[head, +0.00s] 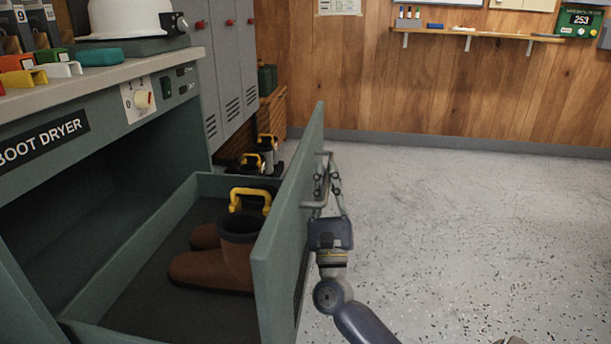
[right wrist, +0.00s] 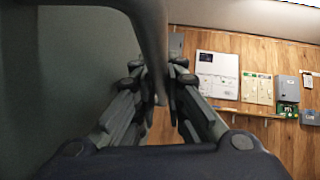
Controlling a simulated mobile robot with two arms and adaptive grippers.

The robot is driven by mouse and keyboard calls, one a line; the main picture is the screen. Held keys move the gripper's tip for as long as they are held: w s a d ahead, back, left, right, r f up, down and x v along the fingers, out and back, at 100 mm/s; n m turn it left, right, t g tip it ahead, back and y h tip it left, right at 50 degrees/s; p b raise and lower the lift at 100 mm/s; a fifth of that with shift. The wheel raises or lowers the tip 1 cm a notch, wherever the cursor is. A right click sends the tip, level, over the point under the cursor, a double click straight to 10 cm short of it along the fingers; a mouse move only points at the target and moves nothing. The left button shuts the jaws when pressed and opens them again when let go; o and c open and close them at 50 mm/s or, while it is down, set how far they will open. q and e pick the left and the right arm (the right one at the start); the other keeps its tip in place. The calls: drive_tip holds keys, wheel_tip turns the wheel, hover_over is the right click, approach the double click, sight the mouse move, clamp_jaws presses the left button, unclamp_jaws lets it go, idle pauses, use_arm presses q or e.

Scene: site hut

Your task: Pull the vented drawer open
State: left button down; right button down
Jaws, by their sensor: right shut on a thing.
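The drawer (head: 262,262) of the boot dryer stands pulled well out from the grey-green cabinet (head: 60,160). Its front panel faces right, and dark vent slots show low on that face. Brown boots (head: 226,262) with a yellow handle piece on top stand inside. My right gripper (head: 326,184) is shut on the drawer's bar handle (head: 314,204). In the right wrist view the handle (right wrist: 152,50) passes between the fingers (right wrist: 160,88). My left gripper is in neither view.
A white helmet (head: 125,18) and coloured clips (head: 62,70) lie on the dryer's top. A wall shelf (head: 470,33) hangs at the back.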

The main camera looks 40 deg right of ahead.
drive_tip(key=shift+s+d+f, duration=0.1)
drive_tip(key=shift+s+d, duration=0.6)
drive_tip(key=shift+s, duration=0.15)
drive_tip(key=c, duration=1.7)
unclamp_jaws()
drive_tip(key=shift+o, duration=0.2)
drive_tip(key=v, duration=1.2)
